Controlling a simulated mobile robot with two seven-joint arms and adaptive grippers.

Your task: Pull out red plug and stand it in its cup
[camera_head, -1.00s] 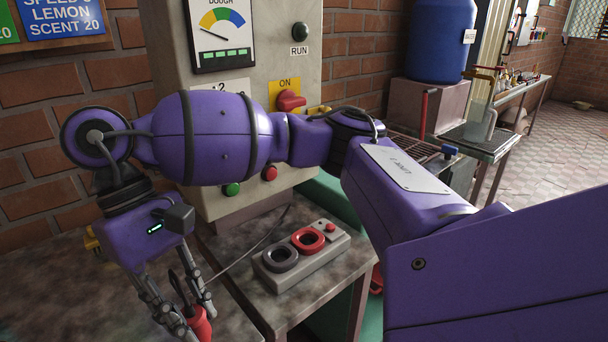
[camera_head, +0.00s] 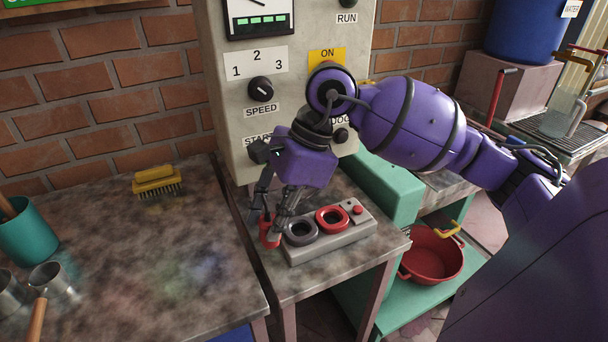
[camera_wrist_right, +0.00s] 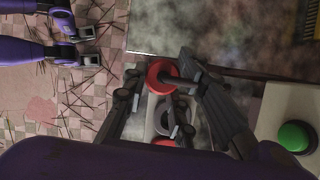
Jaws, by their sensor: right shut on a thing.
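My right gripper (camera_head: 268,224) points down and is shut on the red plug (camera_head: 269,240), just left of a grey two-ring block (camera_head: 338,246). The plug's red round body also shows between the fingers in the right wrist view (camera_wrist_right: 160,74). The block carries a grey ring-shaped cup (camera_head: 300,232), close beside the plug, and a red ring-shaped cup (camera_head: 332,218) to its right. Neither view shows clearly whether the plug touches the table or the block.
A machine with a speed knob (camera_head: 260,89) stands behind the block. The left table (camera_head: 170,260) holds a yellow brush (camera_head: 157,181), a teal cup (camera_head: 28,236) and metal cups (camera_head: 50,280). A red basin (camera_head: 434,254) sits on a low green shelf at right.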

